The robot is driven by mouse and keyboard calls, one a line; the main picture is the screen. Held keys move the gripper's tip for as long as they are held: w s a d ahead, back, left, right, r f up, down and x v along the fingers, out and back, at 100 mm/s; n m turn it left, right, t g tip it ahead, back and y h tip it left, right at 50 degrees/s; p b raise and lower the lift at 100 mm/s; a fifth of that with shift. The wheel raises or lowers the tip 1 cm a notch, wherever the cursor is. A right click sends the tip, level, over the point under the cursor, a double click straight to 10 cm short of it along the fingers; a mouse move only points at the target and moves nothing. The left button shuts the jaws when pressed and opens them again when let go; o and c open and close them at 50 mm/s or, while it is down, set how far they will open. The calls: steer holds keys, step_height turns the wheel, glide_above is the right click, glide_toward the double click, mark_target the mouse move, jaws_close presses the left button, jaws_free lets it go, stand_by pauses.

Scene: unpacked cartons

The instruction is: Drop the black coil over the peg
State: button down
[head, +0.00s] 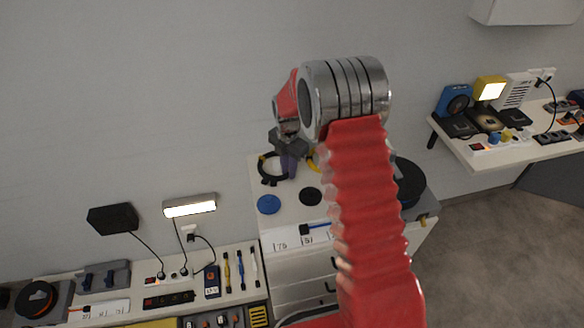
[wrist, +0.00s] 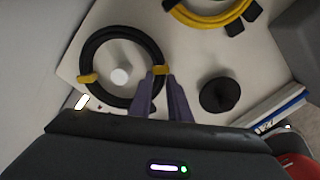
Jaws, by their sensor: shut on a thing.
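The black coil (wrist: 98,39) is a ring with yellow ties. My gripper (wrist: 165,78) is shut on its right side, at a yellow tie, in the wrist view. A white round peg top (wrist: 120,76) shows inside the ring, below its middle and apart from the ring's inner edge in this view. I cannot tell how high the coil is above the cabinet top. In the head view the coil (head: 262,170) is at the back left of the cabinet top, beside my gripper (head: 289,172). The peg cannot be made out there.
A yellow coil (wrist: 212,20) lies at the upper right in the wrist view. A black round object (wrist: 219,95) stands right of my fingers. A blue disc (head: 269,204) is on the cabinet top (head: 285,218). My arm hides part of that top.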

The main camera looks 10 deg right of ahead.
steer(key=shift+f, duration=0.4)
steer(key=c, duration=1.6)
jaws_free()
steer(key=shift+r, duration=0.1)
step_height(320, 180, up, 14)
steer(key=shift+f, duration=0.25)
